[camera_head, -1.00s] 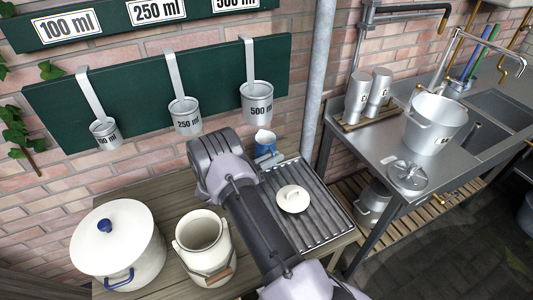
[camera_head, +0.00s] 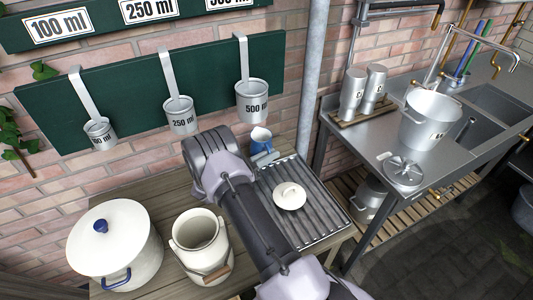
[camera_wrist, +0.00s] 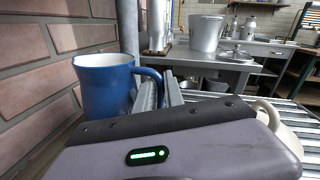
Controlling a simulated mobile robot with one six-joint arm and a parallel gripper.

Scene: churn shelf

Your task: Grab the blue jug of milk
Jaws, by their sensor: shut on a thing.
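The blue jug (camera_head: 261,139) has a white inside and stands upright at the back of the bench, by the brick wall. It fills the left of the wrist view (camera_wrist: 104,88), with its blue handle pointing right. My gripper (camera_wrist: 160,82) is at the handle, its two metal fingers shut on it. In the head view the arm and wrist hide most of the gripper. I cannot see the jug's base or tell whether it is lifted.
A white lid (camera_head: 289,196) lies on the ribbed drain rack (camera_head: 317,208), right of my arm. A cream pail (camera_head: 201,245) and a large lidded pot (camera_head: 115,250) stand left. Measuring ladles (camera_head: 252,100) hang above. A steel sink table (camera_head: 450,165) is at right.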

